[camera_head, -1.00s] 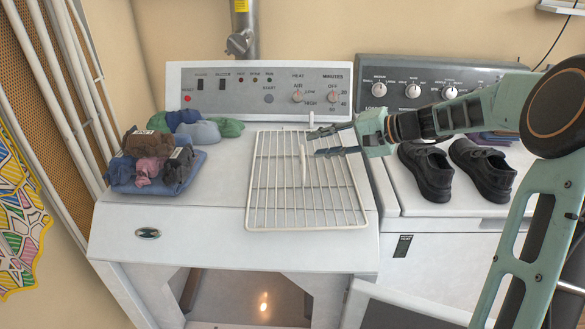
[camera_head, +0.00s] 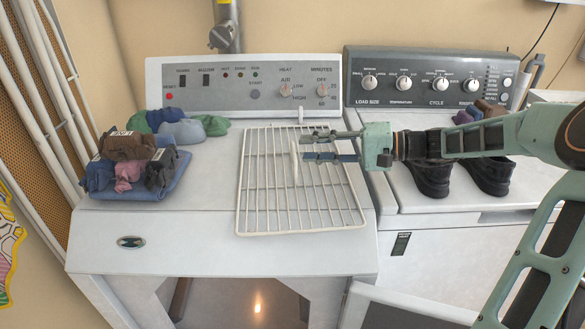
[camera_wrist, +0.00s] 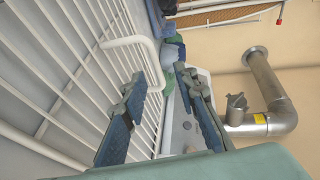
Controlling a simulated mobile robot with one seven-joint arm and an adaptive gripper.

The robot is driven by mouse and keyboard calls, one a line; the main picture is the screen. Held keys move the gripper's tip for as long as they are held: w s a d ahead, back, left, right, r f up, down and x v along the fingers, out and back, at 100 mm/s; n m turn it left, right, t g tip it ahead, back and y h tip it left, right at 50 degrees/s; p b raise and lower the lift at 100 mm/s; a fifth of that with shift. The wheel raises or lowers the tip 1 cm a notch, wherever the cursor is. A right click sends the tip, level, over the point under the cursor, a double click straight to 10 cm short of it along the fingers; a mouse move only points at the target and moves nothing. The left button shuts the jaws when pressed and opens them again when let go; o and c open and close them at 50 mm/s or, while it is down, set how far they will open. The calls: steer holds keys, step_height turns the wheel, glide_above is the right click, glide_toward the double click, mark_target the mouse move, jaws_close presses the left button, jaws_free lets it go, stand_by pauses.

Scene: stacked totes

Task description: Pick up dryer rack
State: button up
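The white wire dryer rack (camera_head: 262,233) lies flat on top of the white dryer, its grid spanning from the control panel to the front edge. A white loop (camera_head: 293,165) stands up from its middle. My gripper (camera_head: 304,147) reaches in from the right, over the rack, with its two fingers apart and pointing left, their tips close to the loop. In the wrist view, the rack (camera_wrist: 75,75) fills the left side and the loop (camera_wrist: 152,52) lies just beyond the left finger of my gripper (camera_wrist: 162,78). I cannot tell whether the fingers touch the rack.
Folded clothes (camera_head: 140,165) and rolled socks (camera_head: 182,128) lie left of the rack. Black shoes (camera_head: 430,178) stand on the washer (camera_head: 480,220) under my arm. The dryer's control panel (camera_head: 240,85) rises behind the rack. A metal pipe (camera_wrist: 272,95) runs along the wall.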

mark_target(293, 147)
steer(key=x, duration=0.5)
steer(key=shift+w+f, duration=0.1)
steer(key=shift+w, duration=0.1)
steer(key=shift+c, duration=0.3)
jaws_close()
